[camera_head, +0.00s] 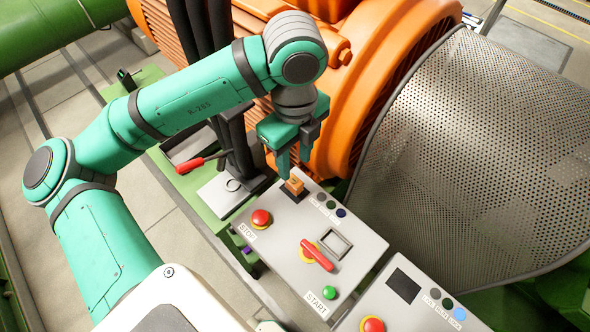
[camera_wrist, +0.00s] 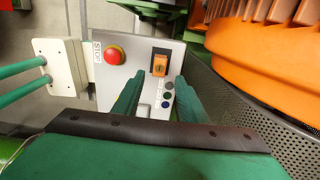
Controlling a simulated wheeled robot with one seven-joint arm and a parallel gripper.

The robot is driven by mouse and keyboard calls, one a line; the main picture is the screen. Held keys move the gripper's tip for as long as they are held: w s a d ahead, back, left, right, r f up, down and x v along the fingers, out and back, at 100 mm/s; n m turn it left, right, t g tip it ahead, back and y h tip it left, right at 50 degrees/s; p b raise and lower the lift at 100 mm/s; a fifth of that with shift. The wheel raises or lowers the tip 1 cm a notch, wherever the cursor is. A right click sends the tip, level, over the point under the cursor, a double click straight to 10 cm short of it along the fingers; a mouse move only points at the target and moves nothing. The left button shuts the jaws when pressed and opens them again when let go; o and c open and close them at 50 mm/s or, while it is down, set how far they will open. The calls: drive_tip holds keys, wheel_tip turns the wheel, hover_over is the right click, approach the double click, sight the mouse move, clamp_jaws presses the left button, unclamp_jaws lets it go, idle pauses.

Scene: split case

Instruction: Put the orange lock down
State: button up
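The orange lock (camera_head: 294,184) is a small orange block on a black square near the upper corner of the grey control panel (camera_head: 285,245). In the wrist view the lock (camera_wrist: 159,65) shows against the same black square, with clear space on both sides. My gripper (camera_head: 294,166) is just above the lock, pointing down at the panel. In the wrist view the two green fingers of my gripper (camera_wrist: 160,80) stand apart, with nothing held between them. The exact height of the fingertips above the lock is hard to tell.
The panel carries a red stop button (camera_head: 261,217), a red rotary handle (camera_head: 317,256) and a green start button (camera_head: 329,292). A perforated guard (camera_head: 475,160) and a large orange motor (camera_head: 375,60) stand close beside the panel. A second panel (camera_head: 425,310) is at lower right.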

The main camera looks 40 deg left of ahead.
wheel_tip(320, 180, up, 3)
drive_tip(key=shift+d+r, duration=0.1)
drive_tip(key=shift+r, duration=0.05)
idle(0.5)
